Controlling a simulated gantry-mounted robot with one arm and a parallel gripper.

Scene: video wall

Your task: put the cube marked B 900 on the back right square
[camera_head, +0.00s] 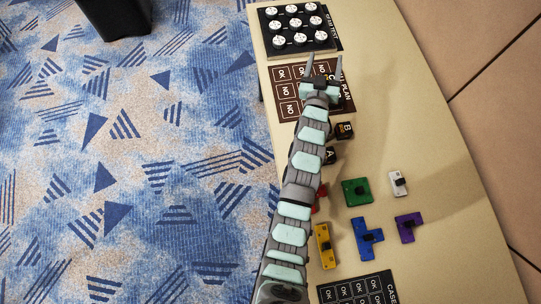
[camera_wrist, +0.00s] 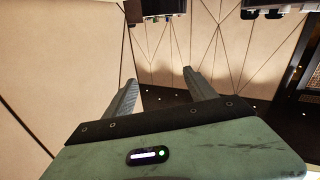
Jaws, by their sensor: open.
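My gripper (camera_head: 324,62) is open above the mat's back edge. Its fingers also show in the wrist view (camera_wrist: 160,78), with nothing between them.
A black board (camera_head: 328,42) with several white round pieces stands behind the mat. Green (camera_head: 357,191), white (camera_head: 398,183), blue (camera_head: 367,237), purple (camera_head: 408,227), yellow (camera_head: 324,246) and partly hidden red pieces lie nearer. A dark case mat (camera_head: 358,290) is in front. The table's right side is clear.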

